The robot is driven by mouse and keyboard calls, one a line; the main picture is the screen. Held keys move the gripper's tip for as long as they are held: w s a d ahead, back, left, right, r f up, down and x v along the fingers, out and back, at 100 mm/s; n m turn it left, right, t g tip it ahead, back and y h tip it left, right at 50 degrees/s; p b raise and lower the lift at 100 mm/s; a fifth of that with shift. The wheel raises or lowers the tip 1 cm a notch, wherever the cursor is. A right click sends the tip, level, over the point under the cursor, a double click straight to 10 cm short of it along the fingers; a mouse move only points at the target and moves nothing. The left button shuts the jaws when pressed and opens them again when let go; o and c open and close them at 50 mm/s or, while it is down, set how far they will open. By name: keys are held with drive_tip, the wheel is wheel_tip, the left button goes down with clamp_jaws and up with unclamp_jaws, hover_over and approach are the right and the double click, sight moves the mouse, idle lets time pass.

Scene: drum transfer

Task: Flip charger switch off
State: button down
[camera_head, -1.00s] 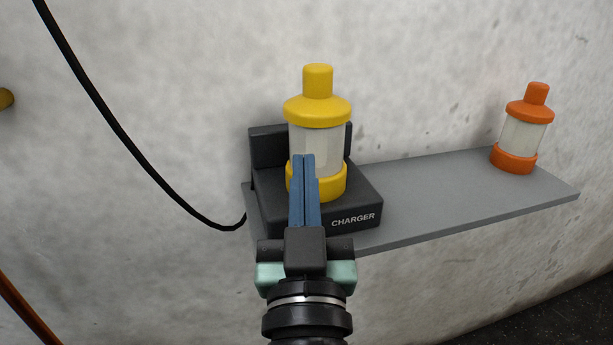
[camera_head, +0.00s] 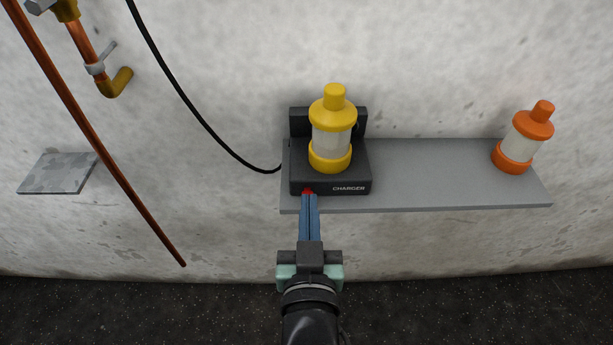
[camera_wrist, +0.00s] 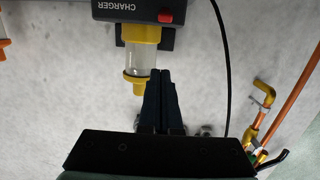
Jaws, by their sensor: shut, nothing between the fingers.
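The black charger (camera_head: 351,187) sits on the left end of a grey shelf. A yellow lantern (camera_head: 331,130) stands upright in it. The red switch (camera_head: 307,191) is on the charger's front face, left of the CHARGER label, and is partly covered by my fingertips in the head view. The red switch also shows in the wrist view (camera_wrist: 165,16), above the fingertips and apart from them in the picture. My gripper (camera_head: 309,197) is shut and empty, with blue fingers pointing at the switch. I cannot tell whether the fingertips touch it. The wrist view shows the charger (camera_wrist: 130,10) upside down.
An orange lantern (camera_head: 524,138) stands at the right end of the grey shelf (camera_head: 430,175). A black cable (camera_head: 190,100) runs to the charger's left side. Copper pipes (camera_head: 90,130) and a small grey plate (camera_head: 57,173) are on the wall at left.

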drive_tip(key=shift+s+f+p, duration=0.1)
drive_tip(key=shift+s+p, duration=0.25)
drive_tip(key=shift+s, duration=0.2)
drive_tip(key=shift+a, duration=0.1)
drive_tip(key=w, duration=0.3)
drive_tip(key=w+f, duration=0.1)
drive_tip(key=w, duration=0.2)
drive_tip(key=w+p, duration=0.1)
drive_tip(key=w, duration=0.3)
drive_tip(key=shift+f, duration=0.15)
drive_tip(key=shift+s+f, duration=0.3)
drive_tip(key=shift+f, duration=0.3)
drive_tip(key=shift+s+f, duration=0.25)
drive_tip(key=shift+f, duration=0.35)
drive_tip(key=shift+s+f, duration=0.45)
drive_tip(key=shift+f, duration=0.2)
drive_tip(key=shift+f, duration=0.15)
